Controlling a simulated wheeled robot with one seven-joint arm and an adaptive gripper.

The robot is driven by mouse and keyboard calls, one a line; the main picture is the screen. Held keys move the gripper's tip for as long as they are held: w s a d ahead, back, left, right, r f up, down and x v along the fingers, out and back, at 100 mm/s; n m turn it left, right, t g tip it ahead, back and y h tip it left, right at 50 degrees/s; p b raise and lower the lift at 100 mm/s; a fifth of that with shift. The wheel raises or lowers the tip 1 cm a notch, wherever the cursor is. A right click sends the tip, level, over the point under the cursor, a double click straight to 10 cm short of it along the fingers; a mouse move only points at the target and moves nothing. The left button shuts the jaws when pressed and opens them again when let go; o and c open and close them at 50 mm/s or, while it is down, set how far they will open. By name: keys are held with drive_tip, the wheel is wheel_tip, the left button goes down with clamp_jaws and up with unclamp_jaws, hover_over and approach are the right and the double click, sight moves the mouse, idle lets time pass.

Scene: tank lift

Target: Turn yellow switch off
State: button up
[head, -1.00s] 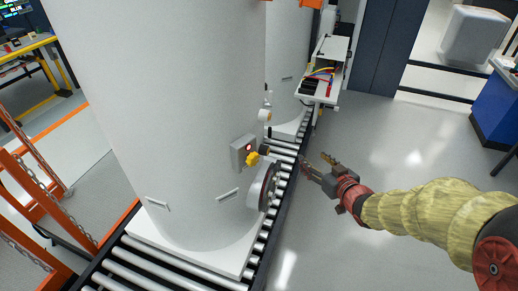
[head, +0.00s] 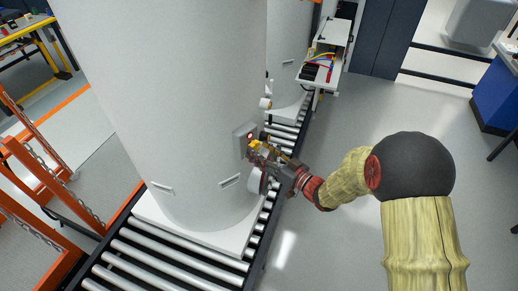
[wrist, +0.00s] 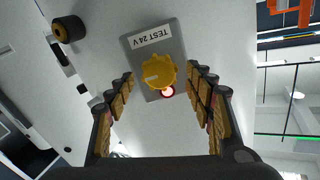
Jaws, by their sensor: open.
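The yellow switch (wrist: 160,70) is a round knob with a pale pointer mark, on a grey box (wrist: 134,48) labelled "TEST 24 V". A lit red lamp (wrist: 167,92) sits beside the knob. In the head view the grey box (head: 241,141) is on the side of the large white tank (head: 170,100), and the yellow switch (head: 254,145) is partly hidden by my gripper. My gripper (head: 264,150) is at the switch. In the wrist view my gripper (wrist: 160,83) is open, with one finger on each side of the knob; I cannot tell whether they touch it.
A round flanged fitting (head: 257,181) sticks out of the tank just below my gripper. The tank stands on a roller conveyor (head: 180,262). A white cart (head: 326,52) with coloured tools stands behind. The floor (head: 370,110) to the right is clear.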

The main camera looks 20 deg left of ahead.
drive_tip(key=shift+w+a, duration=0.3)
drive_tip(key=shift+a, duration=0.15)
drive_tip(key=c, duration=1.1)
drive_tip(key=shift+c, duration=0.3)
